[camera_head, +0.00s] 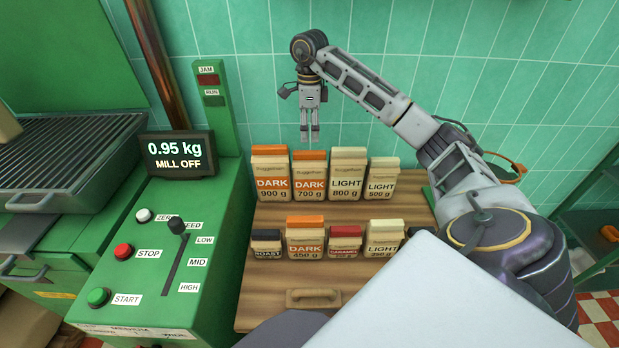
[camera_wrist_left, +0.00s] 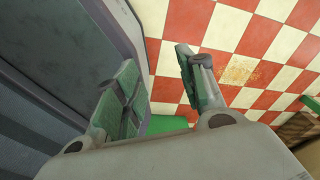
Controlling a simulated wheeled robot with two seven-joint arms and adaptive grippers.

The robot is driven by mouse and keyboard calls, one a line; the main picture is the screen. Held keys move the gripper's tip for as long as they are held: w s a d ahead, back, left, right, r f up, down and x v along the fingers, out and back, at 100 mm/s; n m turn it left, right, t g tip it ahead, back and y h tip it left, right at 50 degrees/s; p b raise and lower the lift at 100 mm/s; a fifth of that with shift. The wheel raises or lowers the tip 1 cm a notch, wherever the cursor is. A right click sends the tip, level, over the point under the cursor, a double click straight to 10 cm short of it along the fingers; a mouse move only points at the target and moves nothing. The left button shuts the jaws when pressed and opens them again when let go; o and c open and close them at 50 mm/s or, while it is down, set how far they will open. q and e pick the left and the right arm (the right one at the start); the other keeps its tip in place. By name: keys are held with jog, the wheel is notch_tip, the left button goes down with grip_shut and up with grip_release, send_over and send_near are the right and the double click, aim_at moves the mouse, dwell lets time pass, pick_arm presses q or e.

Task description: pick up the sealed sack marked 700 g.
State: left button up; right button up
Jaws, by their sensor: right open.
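The sack marked DARK 700 g (camera_head: 309,177) stands upright in the back row on the wooden surface, tan with an orange top band and orange label. The DARK 900 g sack (camera_head: 271,175) is close on its left and the LIGHT 800 g sack (camera_head: 347,176) is close on its right. My right gripper (camera_head: 309,138) points down above and slightly behind the 700 g sack, open and empty; I cannot tell the exact depth gap. In the left wrist view, my left gripper (camera_wrist_left: 157,62) has its fingers apart, with nothing between them but floor behind.
A LIGHT 500 g sack (camera_head: 382,178) ends the back row. Several smaller sacks, including DARK 450 g (camera_head: 305,237), stand in front. The green mill panel (camera_head: 150,250) rises at the left. Bare wooden surface (camera_head: 400,205) lies between the rows.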

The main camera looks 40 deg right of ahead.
aim_at(310, 152)
jog(key=shift+f, duration=1.45)
notch_tip(310, 152, down, 4)
jog(key=shift+f, duration=1.95)
jog(key=shift+f+p, duration=0.35)
jog(key=shift+f, duration=1.2)
jog(key=c, duration=1.8)
pick_arm(q)
jog(key=shift+s+d+r, duration=0.25)
jog(key=shift+d+r, duration=0.15)
pick_arm(e)
jog(key=shift+r, duration=0.1)
grip_shut()
